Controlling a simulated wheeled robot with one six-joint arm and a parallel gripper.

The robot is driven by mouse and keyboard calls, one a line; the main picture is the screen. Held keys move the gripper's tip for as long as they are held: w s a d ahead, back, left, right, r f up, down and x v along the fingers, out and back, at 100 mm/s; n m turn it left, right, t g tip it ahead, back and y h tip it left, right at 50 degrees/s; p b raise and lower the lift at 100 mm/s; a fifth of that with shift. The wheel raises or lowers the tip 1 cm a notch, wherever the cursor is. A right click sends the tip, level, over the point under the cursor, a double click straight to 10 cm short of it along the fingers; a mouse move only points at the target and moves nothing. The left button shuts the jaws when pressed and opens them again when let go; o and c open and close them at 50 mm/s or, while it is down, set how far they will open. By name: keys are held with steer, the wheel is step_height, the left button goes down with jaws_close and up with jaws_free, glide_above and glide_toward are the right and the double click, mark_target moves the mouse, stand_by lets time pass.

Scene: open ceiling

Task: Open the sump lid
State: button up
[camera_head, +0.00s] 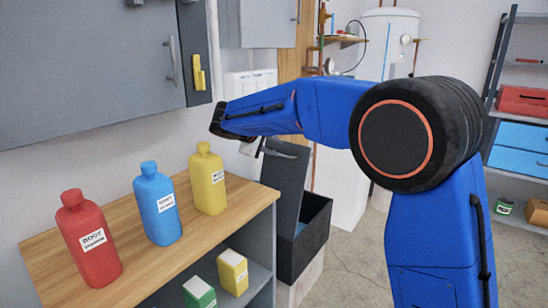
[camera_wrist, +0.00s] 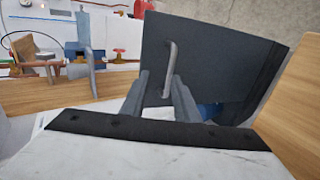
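In the wrist view the lid (camera_wrist: 215,60) is a dark panel with a pale bar handle (camera_wrist: 171,68). My gripper (camera_wrist: 161,80) has its two grey fingers apart, one on each side of the handle's lower part in that picture; I cannot tell whether they touch it. In the head view my gripper (camera_head: 268,148) is small and partly hidden near the lid's top edge.
The wooden counter (camera_head: 110,248) at left holds a red bottle (camera_head: 88,238), a blue bottle (camera_head: 158,203) and a yellow bottle (camera_head: 207,179). A grey wall cabinet (camera_head: 80,65) hangs above. A white tank (camera_head: 392,45) stands behind. Shelves (camera_head: 500,80) are at right.

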mark_target(280, 147)
steer(key=shift+r, duration=2.8)
jaws_close()
steer(key=w+f+m+g, duration=0.1)
steer(key=f+m, duration=0.1)
steer(key=m, duration=0.4)
steer(key=w+d+f+m+g+y, duration=0.1)
steer(key=f+m, duration=0.1)
steer(key=m, duration=0.4)
steer(key=w+d+f+m+g+y, duration=0.1)
steer(key=f+m, duration=0.2)
steer(key=m, duration=0.3)
steer(key=shift+w+f, duration=0.1)
